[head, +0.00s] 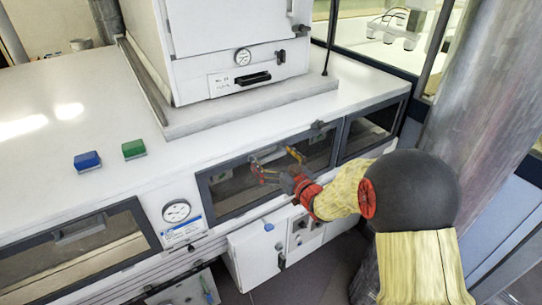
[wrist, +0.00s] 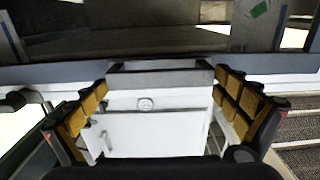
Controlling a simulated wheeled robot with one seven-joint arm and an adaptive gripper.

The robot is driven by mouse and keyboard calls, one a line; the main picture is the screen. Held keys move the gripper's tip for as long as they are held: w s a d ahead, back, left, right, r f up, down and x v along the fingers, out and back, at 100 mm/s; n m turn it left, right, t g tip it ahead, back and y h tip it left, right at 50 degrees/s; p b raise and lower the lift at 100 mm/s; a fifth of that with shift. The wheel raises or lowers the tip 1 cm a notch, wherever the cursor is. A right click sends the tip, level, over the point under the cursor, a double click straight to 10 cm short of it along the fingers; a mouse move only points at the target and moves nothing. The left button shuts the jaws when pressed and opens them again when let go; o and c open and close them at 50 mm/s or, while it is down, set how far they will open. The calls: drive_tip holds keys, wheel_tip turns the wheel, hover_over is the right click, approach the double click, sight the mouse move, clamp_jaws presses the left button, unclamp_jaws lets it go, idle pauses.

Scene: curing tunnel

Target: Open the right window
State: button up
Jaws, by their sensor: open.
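The right window (head: 228,187) is a long dark pane in a grey frame on the front of the white machine, right of the round gauge. It looks shut in its frame. A pale shape on the pane, perhaps its handle, is partly hidden by my gripper. My gripper (head: 279,161) is in front of this window, its red and yellow fingers spread. In the wrist view, my gripper (wrist: 161,82) is open, with yellow-padded fingers at left and right. A grey bar (wrist: 160,78) shows between them; I cannot tell whether it is the handle or if anything touches it.
The left window (head: 75,255) has a grey handle (head: 82,232). A smaller pane (head: 370,132) is at far right. Blue (head: 87,160) and green (head: 134,149) blocks lie on the white top, left of the tall cabinet (head: 235,45). White lower doors (head: 256,256) stand below my gripper.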

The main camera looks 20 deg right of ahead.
drive_tip(key=shift+c, duration=1.3)
drive_tip(key=c, duration=1.1)
